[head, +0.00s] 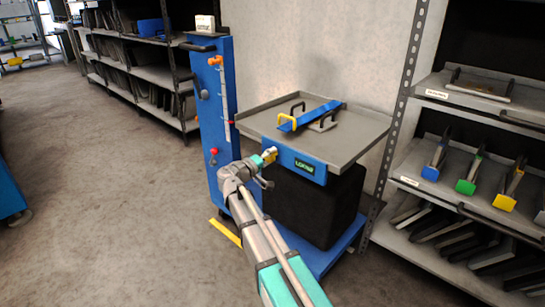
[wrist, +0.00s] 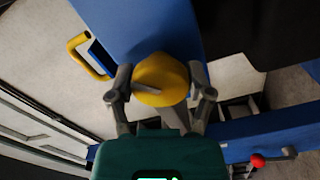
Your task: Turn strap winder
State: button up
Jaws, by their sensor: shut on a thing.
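The strap winder is a round yellow knob (wrist: 165,72) with a grey bar across its face. It sits on the blue front panel (head: 304,163) of a grey-topped cart. My gripper (wrist: 160,88) has its two fingers closed on opposite sides of the knob in the wrist view. In the head view my gripper (head: 264,159) reaches the left part of the blue panel and covers most of the knob. How far the knob is turned cannot be told.
A blue die with a yellow handle (head: 287,123) lies on the grey table top (head: 355,131) above the panel. A blue column (head: 215,120) with a red knob (head: 213,151) stands just left. Shelves with coloured dies (head: 470,183) stand right.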

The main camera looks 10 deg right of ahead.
jog(key=shift+a, duration=0.25)
jog(key=o, duration=1.1)
jog(key=shift+c, duration=0.2)
jog(key=shift+o, duration=0.4)
jog(key=shift+d, duration=0.1)
jog(key=v, duration=1.2)
